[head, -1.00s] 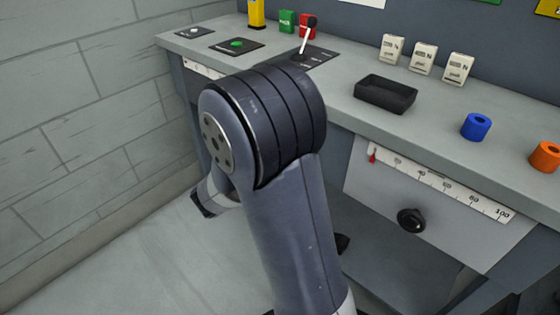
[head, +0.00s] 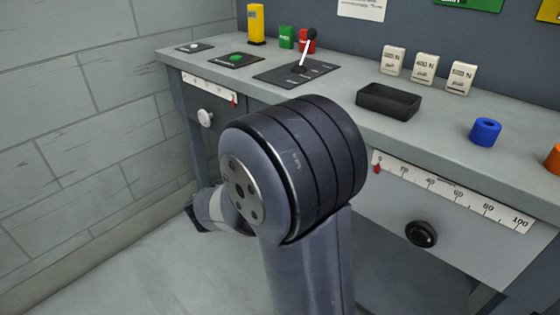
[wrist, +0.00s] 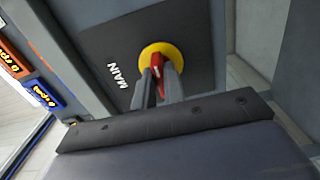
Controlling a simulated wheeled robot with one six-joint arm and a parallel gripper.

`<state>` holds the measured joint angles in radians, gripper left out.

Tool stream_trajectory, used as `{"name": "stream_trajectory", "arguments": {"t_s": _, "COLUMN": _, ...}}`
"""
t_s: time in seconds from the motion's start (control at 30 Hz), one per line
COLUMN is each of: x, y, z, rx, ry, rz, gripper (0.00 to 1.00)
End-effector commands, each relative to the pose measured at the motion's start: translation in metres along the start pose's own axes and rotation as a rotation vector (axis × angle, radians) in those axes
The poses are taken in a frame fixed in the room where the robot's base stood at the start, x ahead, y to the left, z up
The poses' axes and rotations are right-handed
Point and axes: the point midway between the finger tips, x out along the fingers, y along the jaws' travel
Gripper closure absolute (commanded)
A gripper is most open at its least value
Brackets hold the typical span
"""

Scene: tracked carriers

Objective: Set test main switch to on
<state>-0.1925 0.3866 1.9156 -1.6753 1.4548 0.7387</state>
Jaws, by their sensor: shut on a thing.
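The main switch shows in the wrist view as a red handle (wrist: 157,68) on a round yellow base (wrist: 172,52), mounted on a dark plate (wrist: 112,45) marked "MAIN". My gripper (wrist: 160,82) is at the switch, its two fingers shut on the red handle from either side. The fingers hide part of the handle, and I cannot read any on or off mark. In the head view my own arm covers the middle, and the switch and gripper are hidden.
The bench carries a lever (head: 306,50), a green button (head: 236,57), a black tray (head: 389,101), white blocks (head: 425,67), a blue ring (head: 485,131) and an orange ring (head: 554,158). Drawers with a black knob (head: 421,233) and a white knob (head: 205,118) face me.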

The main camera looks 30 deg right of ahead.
Motion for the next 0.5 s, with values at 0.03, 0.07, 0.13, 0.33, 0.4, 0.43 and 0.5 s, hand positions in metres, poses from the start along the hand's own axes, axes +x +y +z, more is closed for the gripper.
{"name": "stream_trajectory", "arguments": {"t_s": 0.03, "x": 0.0, "y": -0.001, "z": 0.0006, "rx": -0.002, "ry": -0.002, "rz": -0.002, "gripper": 1.0}}
{"name": "stream_trajectory", "arguments": {"t_s": 0.07, "x": 0.0, "y": -0.0009, "z": 0.0006, "rx": -0.002, "ry": -0.002, "rz": -0.001, "gripper": 0.87}}
{"name": "stream_trajectory", "arguments": {"t_s": 0.13, "x": 0.0, "y": -0.0008, "z": 0.0005, "rx": -0.002, "ry": -0.001, "rz": -0.001, "gripper": 0.81}}
{"name": "stream_trajectory", "arguments": {"t_s": 0.33, "x": 0.0, "y": -0.0005, "z": 0.0003, "rx": -0.002, "ry": -0.001, "rz": 0.0, "gripper": 0.67}}
{"name": "stream_trajectory", "arguments": {"t_s": 0.4, "x": 0.0, "y": -0.0004, "z": 0.0002, "rx": -0.001, "ry": -0.001, "rz": 0.0, "gripper": 0.67}}
{"name": "stream_trajectory", "arguments": {"t_s": 0.43, "x": 0.0, "y": -0.0004, "z": 0.0002, "rx": -0.001, "ry": -0.001, "rz": 0.0, "gripper": 0.67}}
{"name": "stream_trajectory", "arguments": {"t_s": 0.5, "x": -0.0001, "y": -0.0003, "z": 0.0001, "rx": -0.001, "ry": 0.0, "rz": 0.0, "gripper": 0.67}}
